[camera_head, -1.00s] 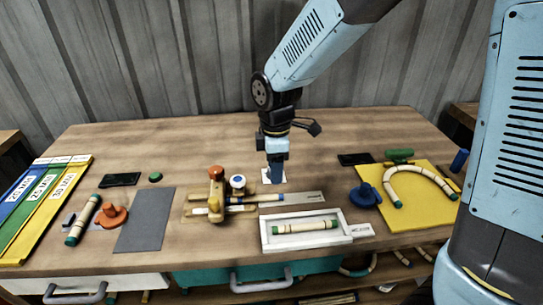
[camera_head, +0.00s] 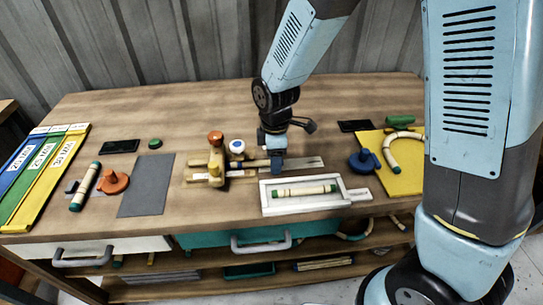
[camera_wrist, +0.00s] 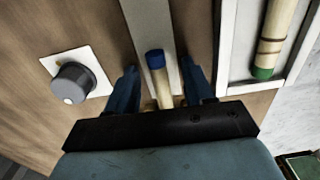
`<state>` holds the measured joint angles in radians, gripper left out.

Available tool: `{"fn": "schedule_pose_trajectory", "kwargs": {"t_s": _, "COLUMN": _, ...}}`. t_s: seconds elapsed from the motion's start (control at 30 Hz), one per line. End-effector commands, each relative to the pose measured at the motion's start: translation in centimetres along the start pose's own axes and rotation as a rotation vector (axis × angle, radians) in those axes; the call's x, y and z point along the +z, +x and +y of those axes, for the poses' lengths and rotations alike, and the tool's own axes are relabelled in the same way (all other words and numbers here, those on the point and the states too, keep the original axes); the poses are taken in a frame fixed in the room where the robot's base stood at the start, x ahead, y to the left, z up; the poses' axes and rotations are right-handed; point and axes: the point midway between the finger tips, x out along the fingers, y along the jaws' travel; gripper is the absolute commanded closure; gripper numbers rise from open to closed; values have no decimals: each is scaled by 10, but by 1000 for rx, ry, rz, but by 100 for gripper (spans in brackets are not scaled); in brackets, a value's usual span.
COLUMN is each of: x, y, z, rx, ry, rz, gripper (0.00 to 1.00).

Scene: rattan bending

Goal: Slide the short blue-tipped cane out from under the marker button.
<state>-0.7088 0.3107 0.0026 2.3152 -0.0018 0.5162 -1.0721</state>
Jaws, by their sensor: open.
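The short cane (camera_head: 251,163) lies on the wooden jig, its free end pointing right towards my gripper. In the wrist view its blue tip (camera_wrist: 155,60) shows between my fingers. My gripper (camera_head: 277,166) is low over the pale strip at the jig's right side. In the wrist view my gripper (camera_wrist: 161,75) is open, one blue finger on each side of the cane, with gaps visible. The cane's other end is hidden in the jig.
A white tray (camera_head: 352,197) holding a green-tipped cane is close in front. A grey knob on a white plate (camera_wrist: 73,83) stands beside my fingers. An orange-knobbed clamp (camera_head: 215,139) is on the jig, and a blue knobbed piece (camera_head: 363,161) is to the right.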

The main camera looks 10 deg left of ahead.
Motion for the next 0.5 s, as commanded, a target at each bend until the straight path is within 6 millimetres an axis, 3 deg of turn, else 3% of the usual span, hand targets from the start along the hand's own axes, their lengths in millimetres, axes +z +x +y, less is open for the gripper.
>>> {"fn": "schedule_pose_trajectory", "kwargs": {"t_s": 0.07, "x": 0, "y": 0, "z": 0, "rx": 0, "ry": 0, "rz": 0, "gripper": 48}}
{"fn": "schedule_pose_trajectory", "kwargs": {"t_s": 0.5, "x": 0, "y": 0, "z": 0, "rx": 0, "ry": 0, "rz": 0, "gripper": 90}}
